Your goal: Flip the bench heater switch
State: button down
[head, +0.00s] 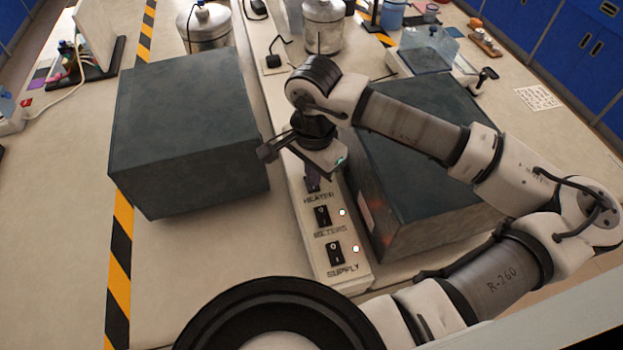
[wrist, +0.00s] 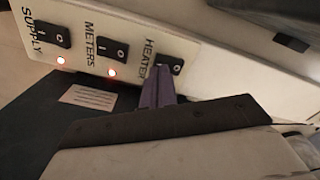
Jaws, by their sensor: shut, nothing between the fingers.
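The heater switch (wrist: 176,66) is a black rocker beside the HEATER label on a pale panel strip (head: 350,281). My gripper (wrist: 161,76) is shut and empty, its purple fingertips at the near edge of this switch. Whether they touch it I cannot tell. In the head view my gripper (head: 312,184) hangs over the heater position and hides most of the switch. The fingers also hide the place beside it where the other switches have a lamp. The meters switch (head: 322,216) and supply switch (head: 335,253) each have a lit lamp beside them.
A large dark box (head: 190,125) stands left of the strip. Another dark box (head: 420,160) stands close on its right, under my arm. Metal canisters (head: 323,28) and a cable plug (head: 273,61) are farther back. Open bench lies at the left.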

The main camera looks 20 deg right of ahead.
jog(key=shift+f+b, duration=1)
jog(key=shift+b, duration=0.25)
dwell(0.7)
jog(key=shift+r, duration=0.1)
jog(key=shift+r+p, duration=1.3)
jog(key=shift+r, duration=2.15)
